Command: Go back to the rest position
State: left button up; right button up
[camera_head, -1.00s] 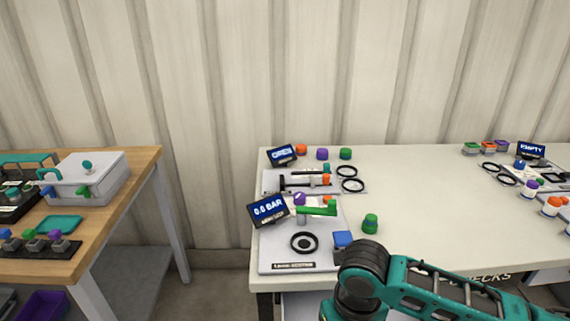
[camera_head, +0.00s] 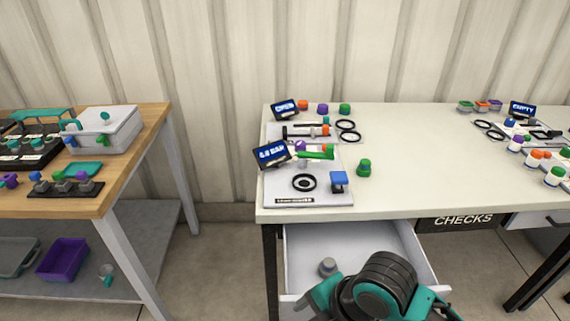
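One of my arms, teal and black, comes in at the bottom right of the head view, its black round joint (camera_head: 385,285) in front of the open drawer (camera_head: 300,260) of the white table. No gripper fingers show. My other arm is not in the frame. A dark screen (camera_head: 272,154) stands at the plate's back left corner.
A small grey object (camera_head: 327,266) stands in the drawer. A wooden bench (camera_head: 125,165) with a grey box (camera_head: 110,130) is at the left, a purple tray (camera_head: 62,259) on its lower shelf. A floor gap lies between bench and table. A green cap (camera_head: 363,167) stands beside the plate.

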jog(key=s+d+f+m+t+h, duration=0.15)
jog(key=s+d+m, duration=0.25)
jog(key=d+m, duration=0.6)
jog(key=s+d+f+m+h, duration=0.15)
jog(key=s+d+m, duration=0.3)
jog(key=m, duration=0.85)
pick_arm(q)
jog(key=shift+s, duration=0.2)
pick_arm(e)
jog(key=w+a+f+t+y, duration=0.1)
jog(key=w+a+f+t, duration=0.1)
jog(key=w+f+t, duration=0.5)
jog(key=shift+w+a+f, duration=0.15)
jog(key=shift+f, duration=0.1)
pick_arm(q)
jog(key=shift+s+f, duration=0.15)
